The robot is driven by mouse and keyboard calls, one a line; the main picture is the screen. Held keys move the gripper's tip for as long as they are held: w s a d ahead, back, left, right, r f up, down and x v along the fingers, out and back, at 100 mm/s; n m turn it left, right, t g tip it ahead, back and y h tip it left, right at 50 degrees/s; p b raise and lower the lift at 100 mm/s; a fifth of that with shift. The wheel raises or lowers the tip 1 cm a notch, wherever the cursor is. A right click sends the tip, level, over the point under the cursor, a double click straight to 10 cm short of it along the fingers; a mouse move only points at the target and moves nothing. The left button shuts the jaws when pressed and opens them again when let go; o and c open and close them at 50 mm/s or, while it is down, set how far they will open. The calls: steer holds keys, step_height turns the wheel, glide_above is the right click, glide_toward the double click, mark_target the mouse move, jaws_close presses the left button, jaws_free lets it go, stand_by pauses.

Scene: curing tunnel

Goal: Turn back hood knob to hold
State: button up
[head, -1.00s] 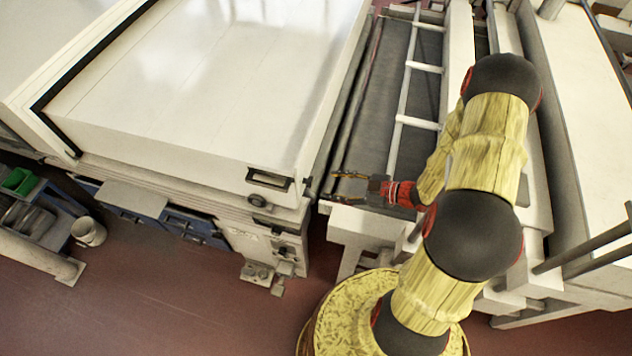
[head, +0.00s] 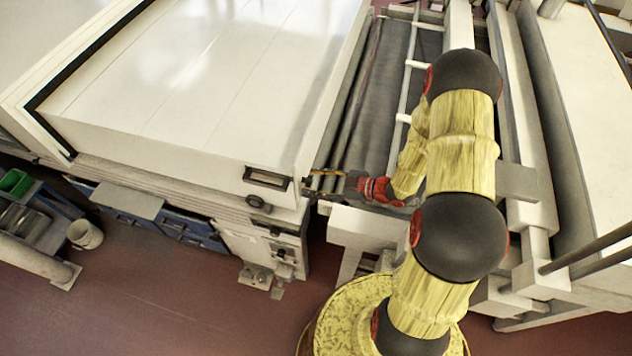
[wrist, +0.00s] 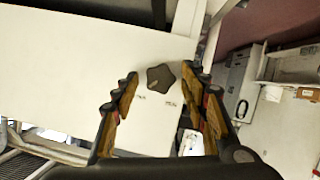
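In the wrist view, the hood knob (wrist: 160,78) is a dark, star-shaped knob on a white panel (wrist: 70,60). Two small printed labels sit on the panel near the knob, too small to read. My gripper (wrist: 160,72) is open, with one finger on each side of the knob and visible space between each finger and it. Contact does not show. In the head view, my gripper (head: 311,182) is at the right end of the large white hood (head: 200,80), near its front corner. The knob on that end face is hidden there.
The hood's front has a dark-framed recess (head: 266,178) and another dark knob (head: 258,203). A roller conveyor bed (head: 375,120) lies right of the hood. A white beam (head: 365,226) stands below my gripper. A bucket (head: 85,234) stands on the open red floor at left.

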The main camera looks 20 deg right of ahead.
steer(key=c, duration=1)
steer(key=shift+r+p, duration=0.15)
steer(key=shift+p, duration=0.3)
steer(key=shift+m+g+p, duration=0.3)
steer(key=shift+m, duration=0.2)
steer(key=o, duration=1.2)
steer(key=shift+c, duration=0.2)
steer(key=v, duration=1.2)
steer(key=shift+f, duration=0.2)
